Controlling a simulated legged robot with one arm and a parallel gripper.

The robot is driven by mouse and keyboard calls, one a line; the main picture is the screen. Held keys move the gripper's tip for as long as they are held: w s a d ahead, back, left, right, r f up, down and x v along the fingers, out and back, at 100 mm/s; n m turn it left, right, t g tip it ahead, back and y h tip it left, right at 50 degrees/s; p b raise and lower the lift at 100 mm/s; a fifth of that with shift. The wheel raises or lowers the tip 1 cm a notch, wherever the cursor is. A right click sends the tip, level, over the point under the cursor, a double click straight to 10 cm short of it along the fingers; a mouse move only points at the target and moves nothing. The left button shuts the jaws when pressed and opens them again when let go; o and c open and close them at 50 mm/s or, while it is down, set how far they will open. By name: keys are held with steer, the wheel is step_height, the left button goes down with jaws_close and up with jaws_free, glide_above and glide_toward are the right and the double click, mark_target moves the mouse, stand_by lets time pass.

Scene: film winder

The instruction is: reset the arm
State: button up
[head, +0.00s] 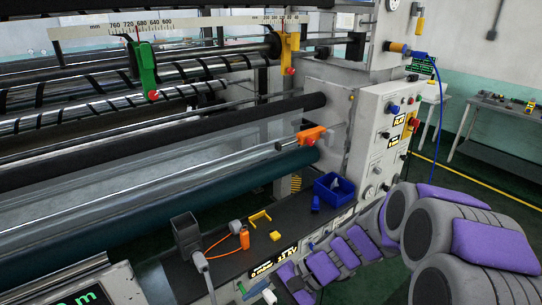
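My arm (495,245) shows as a chain of grey segments with purple panels. It rises from the lower right, bends over in front of the machine's control box, and runs down and left to the bottom edge. Its lower part (322,267) passes close to the front of the machine's shelf. My gripper cannot be made out; the arm's far end meets the bottom edge of the view.
The film winder's rollers (150,205) fill the left. Its dark shelf (230,275) holds a blue bin (334,188), an orange bottle (244,238) and small yellow pieces. A control box (385,130) stands behind my arm. Floor (490,185) is open at right, before a bench.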

steer(key=s+d+r+n+h, duration=0.2)
steer(key=s+d+n+h, duration=0.1)
steer(key=s+d+h, duration=0.2)
steer(key=s+d+r+n+t+h, duration=0.1)
steer(key=s+d+h, duration=0.4)
steer(key=s+d, duration=0.5)
steer(key=s+r+n, duration=0.1)
steer(key=s+n, duration=0.1)
steer(key=s, duration=0.2)
steer(key=shift+s+d+t, duration=0.2)
steer(key=shift+d+t, duration=0.05)
steer(key=shift+t, duration=0.05)
steer(key=shift+b, duration=0.3)
